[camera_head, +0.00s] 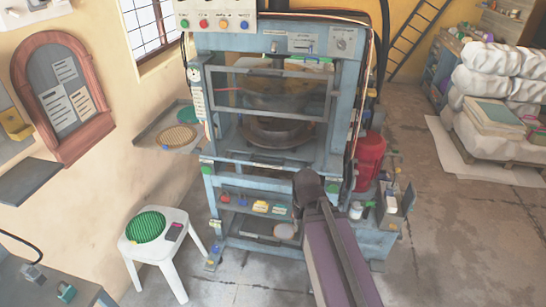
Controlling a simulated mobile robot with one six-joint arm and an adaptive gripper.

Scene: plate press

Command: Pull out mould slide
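The blue-grey plate press (210,130) stands in the middle of the view. Inside its frame, behind a see-through front guard (225,82), sits a dark round mould (275,131). The mould appears to rest within the press frame; I cannot make out a separate slide or its handle clearly. My arm reaches up from the bottom edge, in front of the press's lower right side. Its dark joint covers part of the front crossbar. My gripper is not visible; the arm may hide it.
A white stool (150,262) with a green round pad (146,227) stands at the left. A red drum (370,158) is beside the press on the right. White sacks (500,75) are stacked at the far right. The floor at the lower right is clear.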

